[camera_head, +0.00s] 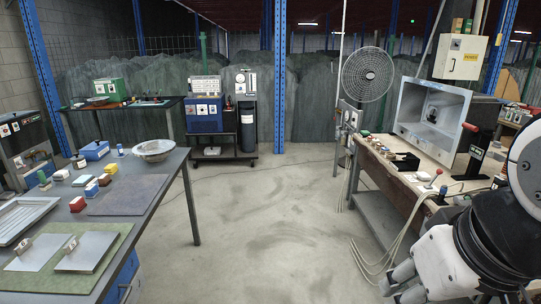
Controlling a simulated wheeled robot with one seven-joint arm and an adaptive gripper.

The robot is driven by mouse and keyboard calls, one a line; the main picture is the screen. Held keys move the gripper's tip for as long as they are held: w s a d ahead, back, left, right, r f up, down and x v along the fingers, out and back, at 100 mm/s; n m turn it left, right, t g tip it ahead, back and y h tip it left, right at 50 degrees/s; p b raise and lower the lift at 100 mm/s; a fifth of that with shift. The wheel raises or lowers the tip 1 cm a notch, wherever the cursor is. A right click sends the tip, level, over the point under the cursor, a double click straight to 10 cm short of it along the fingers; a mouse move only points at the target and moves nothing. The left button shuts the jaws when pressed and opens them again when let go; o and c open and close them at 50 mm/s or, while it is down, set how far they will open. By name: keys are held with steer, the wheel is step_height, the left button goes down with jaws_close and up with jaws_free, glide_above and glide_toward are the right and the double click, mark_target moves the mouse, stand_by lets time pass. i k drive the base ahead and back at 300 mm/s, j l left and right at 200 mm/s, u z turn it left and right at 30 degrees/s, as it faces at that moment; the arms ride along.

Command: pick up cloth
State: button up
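A flat grey cloth-like sheet (128,196) lies on the left table, near its right edge. A green cloth-like sheet (108,262) lies nearer on the same table, under two metal plates with handles. I cannot tell which of them is the cloth. My gripper (402,285) is at the bottom right, over the floor and far from both sheets. Its grey fingers point down and left. Nothing is seen in it, and its opening is unclear.
The left table (181,170) also holds a metal bowl (154,150), a metal tray (22,217) and several small blocks. A right workbench (385,172) carries a metal box (433,115) and tools, with cables hanging below. The floor (275,220) between them is clear.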

mark_target(422, 176)
steer(key=i+u, duration=0.1)
steer(key=i, duration=1.8)
steer(key=i+z, duration=0.4)
steer(key=i+j+z, duration=0.15)
steer(key=i+z, duration=0.3)
steer(key=i, duration=0.15)
steer(key=i+l+z, duration=0.15)
steer(key=z, duration=0.2)
steer(key=i+z, duration=0.7)
steer(key=k, duration=0.05)
